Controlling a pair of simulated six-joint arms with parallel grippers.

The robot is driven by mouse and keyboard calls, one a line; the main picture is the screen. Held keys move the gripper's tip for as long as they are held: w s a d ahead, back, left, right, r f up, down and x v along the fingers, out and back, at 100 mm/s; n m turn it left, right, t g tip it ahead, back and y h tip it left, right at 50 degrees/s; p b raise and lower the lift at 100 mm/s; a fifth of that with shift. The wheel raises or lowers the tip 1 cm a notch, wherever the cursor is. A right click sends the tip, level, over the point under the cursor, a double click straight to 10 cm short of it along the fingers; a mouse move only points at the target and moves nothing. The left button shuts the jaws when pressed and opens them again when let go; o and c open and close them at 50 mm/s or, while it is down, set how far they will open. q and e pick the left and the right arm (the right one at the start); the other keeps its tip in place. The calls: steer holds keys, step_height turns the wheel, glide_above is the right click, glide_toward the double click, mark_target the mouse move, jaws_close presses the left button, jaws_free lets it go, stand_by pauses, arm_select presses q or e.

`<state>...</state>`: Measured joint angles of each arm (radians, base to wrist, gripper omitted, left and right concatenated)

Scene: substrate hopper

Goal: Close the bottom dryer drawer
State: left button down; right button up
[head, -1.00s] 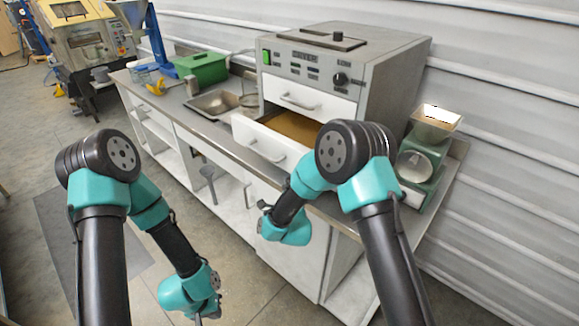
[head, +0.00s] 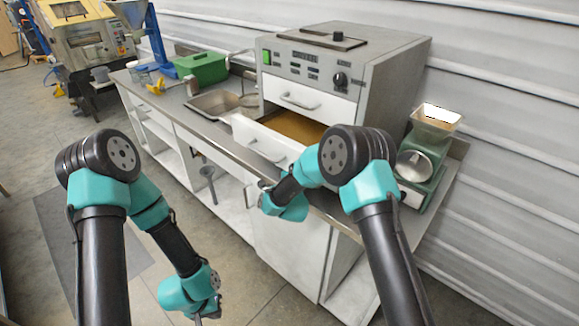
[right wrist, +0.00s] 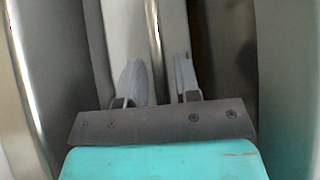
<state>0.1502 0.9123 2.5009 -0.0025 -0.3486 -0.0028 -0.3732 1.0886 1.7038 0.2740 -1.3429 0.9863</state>
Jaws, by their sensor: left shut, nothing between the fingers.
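The dryer (head: 385,70) is a grey box with a control panel on the counter. Its bottom drawer (head: 246,134) is pulled out, with a white front and a tan interior showing. The upper drawer (head: 310,103) is shut. My right gripper (head: 263,192) is below and in front of the bottom drawer's front, small and partly hidden by its own wrist. In the right wrist view its two fingers (right wrist: 160,75) are apart, with pale and metallic surfaces beyond them; contact cannot be told. My left gripper (head: 205,318) is shut and empty, low over the floor, away from the dryer.
A green scale with a hopper (head: 425,150) stands right of the dryer. The counter's front edge (head: 205,135) runs below the drawer.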

jaws_close()
steer(key=shift+w+d, duration=1.35)
steer(key=shift+w, duration=0.15)
steer(key=shift+o, duration=1.1)
jaws_free()
steer(key=shift+s, duration=0.1)
steer(key=s+d+f, duration=0.1)
steer(key=s+f, duration=0.1)
steer(key=s, duration=1.5)
steer(key=shift+f, duration=0.2)
